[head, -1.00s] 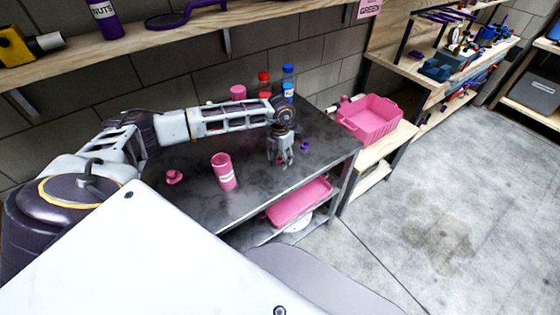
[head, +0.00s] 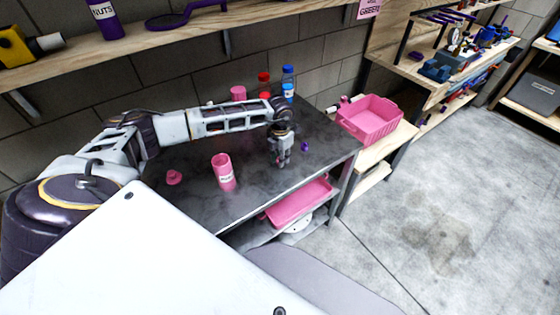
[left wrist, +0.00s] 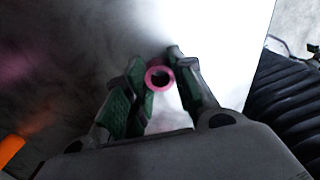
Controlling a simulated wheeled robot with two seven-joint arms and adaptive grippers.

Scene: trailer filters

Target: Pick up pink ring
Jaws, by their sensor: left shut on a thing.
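The pink ring (left wrist: 150,76) shows in the left wrist view, upright to the camera as a small round hoop with a dark hole, between the two green-padded fingers of my left gripper (left wrist: 156,62). The fingers are shut on it. In the head view my left gripper (head: 280,162) points down at the dark table top (head: 255,190), near the table's right side. The ring cannot be made out there behind the fingers. My right gripper is in neither view.
A labelled pink cup (head: 223,174) and a small pink piece (head: 174,177) stand left of the gripper. A small purple piece (head: 305,147) lies to its right. Bottles (head: 288,82) stand at the back. A pink bin (head: 370,120) sits on the right bench; a pink tray (head: 300,202) lies below the table top.

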